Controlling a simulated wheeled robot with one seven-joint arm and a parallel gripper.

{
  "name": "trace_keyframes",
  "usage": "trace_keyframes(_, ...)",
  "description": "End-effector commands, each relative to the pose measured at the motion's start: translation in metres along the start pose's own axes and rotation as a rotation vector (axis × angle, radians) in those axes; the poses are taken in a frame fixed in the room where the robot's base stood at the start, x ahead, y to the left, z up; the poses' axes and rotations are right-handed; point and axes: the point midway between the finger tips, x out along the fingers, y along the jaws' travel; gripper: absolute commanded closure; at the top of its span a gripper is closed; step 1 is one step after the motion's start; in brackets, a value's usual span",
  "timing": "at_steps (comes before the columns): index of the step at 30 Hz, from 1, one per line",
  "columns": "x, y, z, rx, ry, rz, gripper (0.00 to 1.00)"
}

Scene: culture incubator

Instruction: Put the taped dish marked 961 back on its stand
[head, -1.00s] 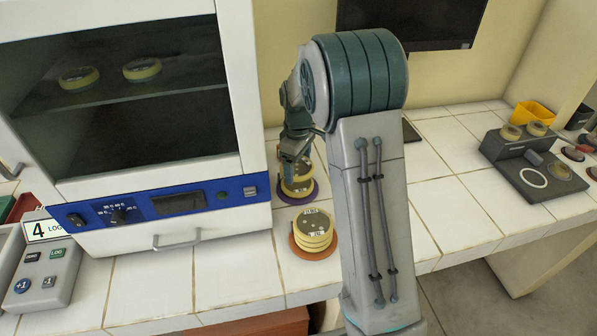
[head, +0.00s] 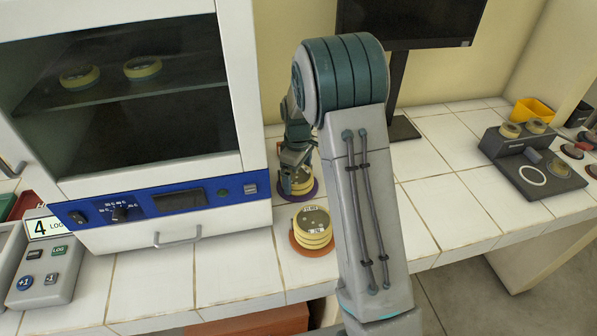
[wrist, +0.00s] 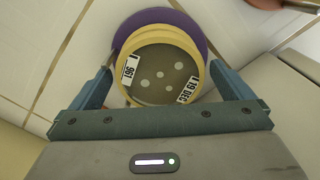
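The taped dish marked 961 (wrist: 160,78) is round with a yellow rim, a dark top with pale spots, and white labels reading 961 and 19 DEC. It sits over a purple round stand (wrist: 202,38), at the top of what looks like a yellow-rimmed stack. In the head view the dish (head: 302,187) is partly hidden by my gripper (head: 294,160), and the purple stand (head: 311,194) shows beneath. In the wrist view my gripper (wrist: 162,82) has one finger on each side of the dish, apart, with small gaps visible.
An orange stand (head: 297,248) with a stack of yellow-rimmed dishes (head: 313,232) is just in front. The incubator (head: 255,130) stands close at left, with two dishes on its shelf. A monitor (head: 410,22) is behind my arm.

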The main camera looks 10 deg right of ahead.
Motion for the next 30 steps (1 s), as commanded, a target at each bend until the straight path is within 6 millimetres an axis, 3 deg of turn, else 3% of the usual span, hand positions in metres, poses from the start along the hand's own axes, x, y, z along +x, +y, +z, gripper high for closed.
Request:
trace_keyframes(7,-0.011,0.001,-0.001,0.000,0.003,0.003,0.00)
trace_keyframes(21,-0.104,0.001,0.000,0.000,0.002,0.003,0.00)
trace_keyframes(30,-0.133,-0.008,0.008,0.036,0.011,0.009,0.00)
